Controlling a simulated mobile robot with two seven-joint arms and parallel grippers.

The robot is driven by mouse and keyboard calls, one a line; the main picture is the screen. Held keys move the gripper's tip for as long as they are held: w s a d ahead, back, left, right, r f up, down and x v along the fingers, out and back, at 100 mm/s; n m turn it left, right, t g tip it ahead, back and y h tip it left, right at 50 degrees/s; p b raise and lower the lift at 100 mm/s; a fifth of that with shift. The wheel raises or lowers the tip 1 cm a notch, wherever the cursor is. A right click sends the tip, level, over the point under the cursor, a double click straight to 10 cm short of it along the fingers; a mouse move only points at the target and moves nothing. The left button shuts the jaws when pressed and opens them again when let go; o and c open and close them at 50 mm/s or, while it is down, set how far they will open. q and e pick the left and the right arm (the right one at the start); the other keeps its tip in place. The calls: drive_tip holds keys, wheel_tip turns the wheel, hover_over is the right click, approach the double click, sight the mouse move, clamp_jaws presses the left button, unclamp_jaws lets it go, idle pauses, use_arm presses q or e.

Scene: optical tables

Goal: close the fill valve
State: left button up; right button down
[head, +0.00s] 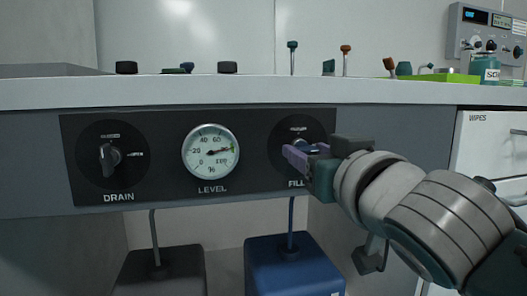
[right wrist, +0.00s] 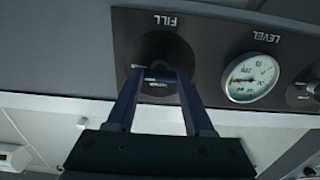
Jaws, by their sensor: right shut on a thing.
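The black panel (head: 160,184) on the front of the bench carries the FILL valve at its right, with a round dark dial (head: 283,139). In the right wrist view the valve's knob (right wrist: 158,72) sits between the two fingers. My right gripper (head: 303,150) is shut on this knob, reaching in from the right, and hides much of it in the head view. The exact angle of the knob is hard to tell. The LEVEL gauge (head: 210,151) is left of it, its needle pointing right, near a small green mark. My left gripper is not in view.
The DRAIN valve (head: 110,157) is at the panel's left, its handle roughly upright. A dark container (head: 160,272) and a blue container (head: 293,268) stand below, with tubes running up. The bench top (head: 250,91) overhangs the panel. A white WIPES drawer unit (head: 488,145) is at right.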

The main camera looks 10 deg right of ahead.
drive_tip(key=n+p, duration=0.2)
drive_tip(key=n, duration=0.1)
drive_tip(key=shift+r, duration=0.15)
drive_tip(key=n+p, duration=0.2)
drive_tip(key=n, duration=0.2)
drive_tip(key=shift+n, duration=0.4)
drive_tip(key=n+p, duration=0.2)
drive_tip(key=n, duration=0.8)
drive_tip(key=shift+p, duration=0.3)
drive_tip(key=shift+c, duration=1.4)
unclamp_jaws()
